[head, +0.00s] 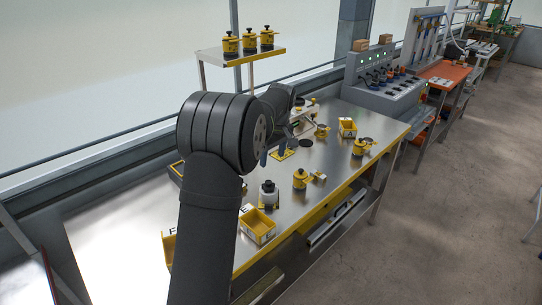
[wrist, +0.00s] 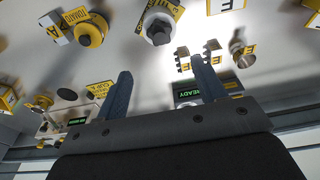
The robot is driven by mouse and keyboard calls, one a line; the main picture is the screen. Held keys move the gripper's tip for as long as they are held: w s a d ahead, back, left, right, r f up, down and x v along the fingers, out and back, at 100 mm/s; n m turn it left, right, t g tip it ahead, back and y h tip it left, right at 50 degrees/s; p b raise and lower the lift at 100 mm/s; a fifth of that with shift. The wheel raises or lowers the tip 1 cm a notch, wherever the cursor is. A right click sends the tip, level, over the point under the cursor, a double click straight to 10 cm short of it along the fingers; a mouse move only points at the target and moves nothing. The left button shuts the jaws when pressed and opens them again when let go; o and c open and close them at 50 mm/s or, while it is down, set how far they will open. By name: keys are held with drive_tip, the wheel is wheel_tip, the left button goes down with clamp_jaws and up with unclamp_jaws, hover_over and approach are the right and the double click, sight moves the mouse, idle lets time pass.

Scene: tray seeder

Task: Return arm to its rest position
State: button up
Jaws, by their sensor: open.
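My arm reaches up from the bottom of the head view over the steel workbench (head: 110,235). My gripper (head: 272,152) is above the middle of the bench, partly hidden behind my own dark arm. In the wrist view my gripper (wrist: 163,85) shows two blue-grey fingers spread well apart, with nothing held between them. The wrist view looks at the bench upside down. A device with a lit READY display (wrist: 190,93) shows near the right finger. I cannot tell the height of the fingertips above the bench.
A raised shelf (head: 240,57) holds more jars. The left bench surface is bare.

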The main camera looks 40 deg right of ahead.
sight(269, 182)
drive_tip(key=shift+f, duration=0.1)
drive_tip(key=f, duration=0.4)
drive_tip(key=w+f, duration=0.1)
drive_tip(key=f, duration=0.7)
drive_tip(key=shift+w, duration=0.4)
wheel_tip(269, 182, up, 4)
drive_tip(key=shift+r, duration=0.1)
